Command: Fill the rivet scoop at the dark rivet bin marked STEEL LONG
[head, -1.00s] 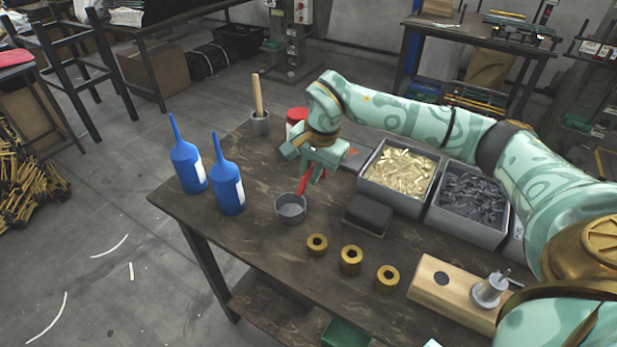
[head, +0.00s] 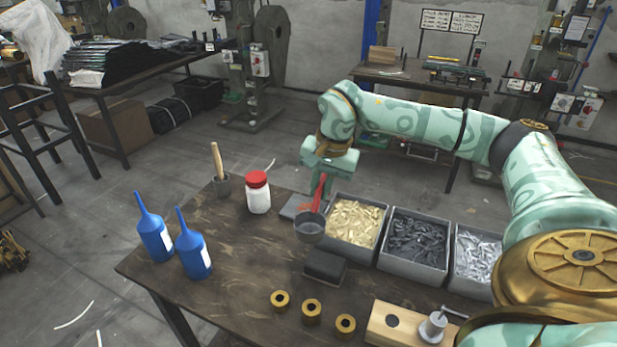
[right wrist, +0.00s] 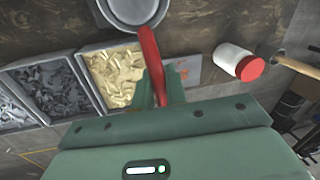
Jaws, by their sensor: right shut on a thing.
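My right gripper (head: 322,177) is shut on the red handle of the rivet scoop (head: 309,227). The scoop's grey cup hangs in front of the gripper, above the table beside the bin of brass-coloured rivets (head: 354,222). The scoop (right wrist: 135,12) also shows at the top of the right wrist view, and its cup looks empty in the head view. The bin of dark rivets (head: 417,239) stands just right of the brass one; no marking on it is legible. It also shows in the right wrist view (right wrist: 50,88). My left gripper is not in view.
A bin of silvery rivets (head: 474,256) stands at the right end of the row. A dark block (head: 324,267) lies in front of the brass bin. Several brass rings, a wooden block (head: 400,326), a red-lidded jar (head: 258,194) and two blue bottles (head: 192,254) share the table.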

